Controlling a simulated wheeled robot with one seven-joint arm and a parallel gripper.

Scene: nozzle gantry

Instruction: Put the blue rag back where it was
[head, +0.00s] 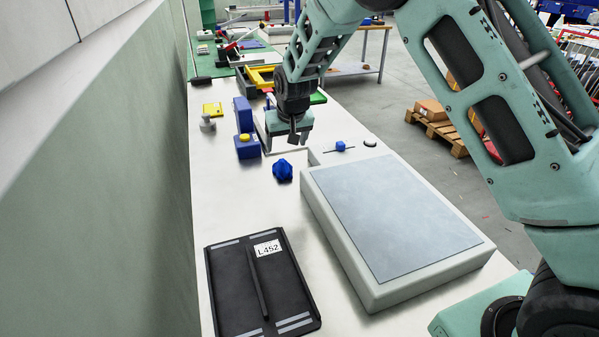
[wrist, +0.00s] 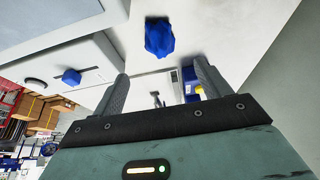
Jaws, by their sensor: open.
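The blue rag (head: 282,170) lies crumpled on the white bench, left of the grey-topped platform. In the wrist view the rag (wrist: 159,37) shows at the top, beyond and between my two fingertips, apart from them. My gripper (head: 296,137) hangs above the bench, behind the rag in the head view. Its two fingers (wrist: 160,82) are spread, with nothing held between them.
A raised platform (head: 395,215) fills the bench's right side. A black tray labelled L452 (head: 283,295) lies at the front. A blue block device with a yellow top (head: 246,146) stands left of my gripper. A small blue-handled part (head: 340,146) lies behind the platform. A wall bounds the left.

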